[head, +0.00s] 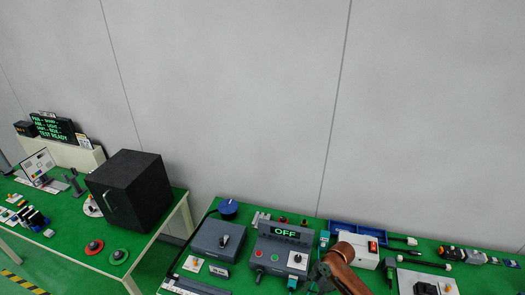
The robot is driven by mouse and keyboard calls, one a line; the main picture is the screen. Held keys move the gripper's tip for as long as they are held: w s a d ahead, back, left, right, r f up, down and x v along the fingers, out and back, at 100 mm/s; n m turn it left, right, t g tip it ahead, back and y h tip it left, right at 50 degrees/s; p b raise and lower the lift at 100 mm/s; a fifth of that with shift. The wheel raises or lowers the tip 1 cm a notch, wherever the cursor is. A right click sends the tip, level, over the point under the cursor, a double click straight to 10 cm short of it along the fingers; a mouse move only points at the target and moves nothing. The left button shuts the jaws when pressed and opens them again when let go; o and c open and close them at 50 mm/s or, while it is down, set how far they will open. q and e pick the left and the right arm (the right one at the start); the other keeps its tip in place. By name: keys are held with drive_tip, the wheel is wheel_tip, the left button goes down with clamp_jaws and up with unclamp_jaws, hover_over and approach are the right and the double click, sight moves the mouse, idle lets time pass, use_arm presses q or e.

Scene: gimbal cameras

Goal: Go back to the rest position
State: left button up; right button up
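Neither of my grippers shows clearly in the head view. A copper-brown rounded part (343,262) comes up from the bottom edge, right of the middle, in front of the right table. It looks like a link of my arm, but I cannot tell which arm. No fingertips can be made out at its end.
The right green table (465,275) holds a grey box (218,240), a control box with an "OFF" display (285,232), a blue tray (343,228) and a white box (360,250). The left table (62,233) holds a black box (131,190). A gap separates the tables.

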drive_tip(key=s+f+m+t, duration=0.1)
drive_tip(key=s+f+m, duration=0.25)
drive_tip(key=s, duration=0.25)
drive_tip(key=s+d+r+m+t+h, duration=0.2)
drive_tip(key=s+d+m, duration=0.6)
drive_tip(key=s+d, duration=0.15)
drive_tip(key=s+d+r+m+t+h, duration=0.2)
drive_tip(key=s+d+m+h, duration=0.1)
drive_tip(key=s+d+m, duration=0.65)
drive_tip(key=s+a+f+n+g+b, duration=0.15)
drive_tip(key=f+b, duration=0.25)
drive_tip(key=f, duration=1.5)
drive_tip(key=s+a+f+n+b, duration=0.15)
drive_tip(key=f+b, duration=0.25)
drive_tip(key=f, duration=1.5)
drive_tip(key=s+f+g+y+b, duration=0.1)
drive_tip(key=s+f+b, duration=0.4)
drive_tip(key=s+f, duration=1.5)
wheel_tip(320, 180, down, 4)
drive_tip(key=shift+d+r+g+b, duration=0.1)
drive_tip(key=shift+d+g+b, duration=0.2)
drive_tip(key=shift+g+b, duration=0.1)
